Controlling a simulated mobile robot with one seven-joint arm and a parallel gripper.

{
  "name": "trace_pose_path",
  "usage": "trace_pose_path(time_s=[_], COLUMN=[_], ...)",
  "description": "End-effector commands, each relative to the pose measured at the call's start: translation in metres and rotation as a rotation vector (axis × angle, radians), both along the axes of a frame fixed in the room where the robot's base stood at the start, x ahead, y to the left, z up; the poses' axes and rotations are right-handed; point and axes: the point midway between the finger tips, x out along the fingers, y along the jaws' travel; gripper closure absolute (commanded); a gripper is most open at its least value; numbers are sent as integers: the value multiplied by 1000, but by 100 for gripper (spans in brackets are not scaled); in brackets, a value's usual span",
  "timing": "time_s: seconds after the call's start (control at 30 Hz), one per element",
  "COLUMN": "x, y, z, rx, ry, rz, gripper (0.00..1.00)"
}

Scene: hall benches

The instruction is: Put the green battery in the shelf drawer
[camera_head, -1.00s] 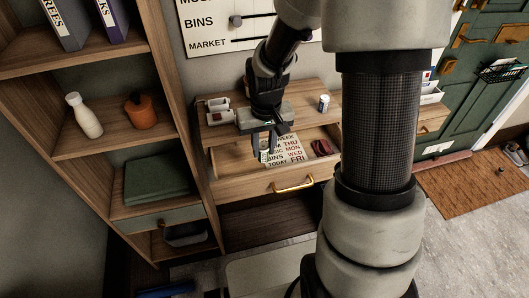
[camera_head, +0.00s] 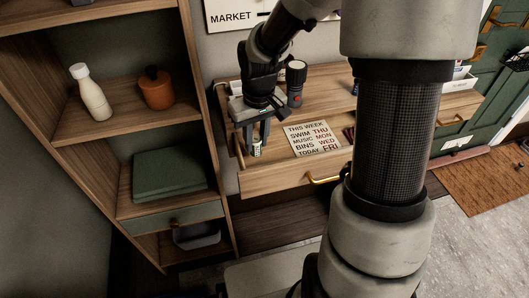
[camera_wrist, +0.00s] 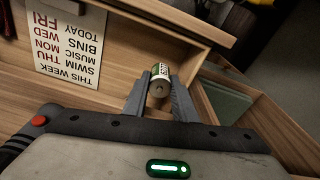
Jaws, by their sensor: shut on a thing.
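My gripper (camera_head: 257,140) points down over the left part of the open desk drawer (camera_head: 275,180). It is shut on the green battery (camera_wrist: 160,82), a small cylinder with a green and white wrap, seen end-on between the fingers in the wrist view. In the head view the battery (camera_head: 257,148) shows at the fingertips, lifted clear of the drawer floor as far as I can tell.
A printed card (camera_head: 312,139) lies in the desk drawer. A dark flashlight (camera_head: 296,84) stands on the desk behind my gripper. The shelf (camera_head: 221,170) upright stands between desk and shelf drawer. A white bottle (camera_head: 91,94), orange pot (camera_head: 157,90) and green folded stack (camera_head: 169,172) fill shelves.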

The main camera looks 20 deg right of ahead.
Motion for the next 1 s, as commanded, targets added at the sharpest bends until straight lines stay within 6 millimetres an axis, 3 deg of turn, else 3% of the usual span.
trace_pose_path(time_s=[0.4, 0.77, 0.8, 1.0], x=[0, 0, 0, 0], y=[0, 0, 0, 0], z=[-45, -49, -48, -48], rx=[0, -1, -1, -1], ry=[1, -1, -1, -1], rz=[1, -1, -1, -1], gripper=[100, 100, 70, 68])
